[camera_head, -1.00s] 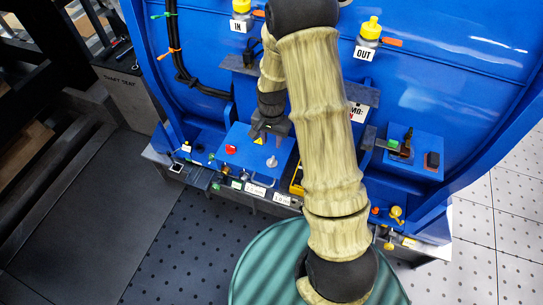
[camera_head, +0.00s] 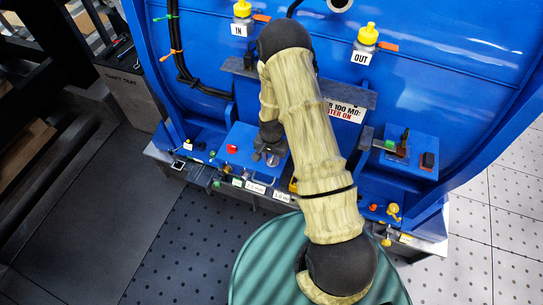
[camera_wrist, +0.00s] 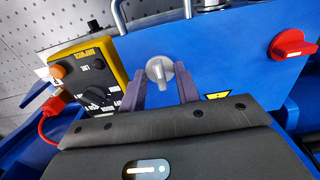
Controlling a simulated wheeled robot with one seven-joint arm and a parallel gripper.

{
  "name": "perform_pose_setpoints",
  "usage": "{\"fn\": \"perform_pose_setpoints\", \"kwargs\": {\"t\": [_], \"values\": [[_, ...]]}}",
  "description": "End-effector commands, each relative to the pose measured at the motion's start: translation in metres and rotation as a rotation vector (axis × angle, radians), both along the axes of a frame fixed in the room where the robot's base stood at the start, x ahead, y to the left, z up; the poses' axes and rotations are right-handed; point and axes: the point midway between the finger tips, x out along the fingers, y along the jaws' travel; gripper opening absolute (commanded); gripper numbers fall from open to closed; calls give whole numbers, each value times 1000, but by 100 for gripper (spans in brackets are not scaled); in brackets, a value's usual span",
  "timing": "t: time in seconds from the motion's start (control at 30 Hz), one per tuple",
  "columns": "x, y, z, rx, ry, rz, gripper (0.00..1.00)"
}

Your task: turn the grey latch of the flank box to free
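The grey latch (camera_wrist: 158,70) is a small light-grey knob with a raised bar on the blue face of the flank box (camera_wrist: 228,55). The bar points roughly up and down in the wrist view. My gripper (camera_wrist: 161,84) is open, with one dark finger on each side of the latch. I cannot tell whether a finger touches it. In the head view my gripper (camera_head: 269,152) is over the right part of the flank box (camera_head: 242,137), and the latch (camera_head: 272,161) is partly visible beside it.
A red knob (camera_wrist: 291,46) is on the same face, with a yellow warning triangle (camera_wrist: 217,96) nearby. A yellow-edged control box (camera_wrist: 88,72) with a dial and a red cable (camera_wrist: 47,124) stands close on the other side. Metal handle bars (camera_wrist: 121,16) run along the box's edge.

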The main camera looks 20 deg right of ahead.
Motion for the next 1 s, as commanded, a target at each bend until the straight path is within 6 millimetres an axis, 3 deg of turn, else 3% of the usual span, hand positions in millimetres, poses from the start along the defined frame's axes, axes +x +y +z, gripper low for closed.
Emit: {"fn": "perform_pose_setpoints", "kwargs": {"t": [0.2, 0.37, 1.0], "values": [[0, 0, 0, 0, 0, 0, 32], [0, 0, 0, 0, 0, 1, 0], [0, 0, -2, 1, -1, 115, 0]]}}
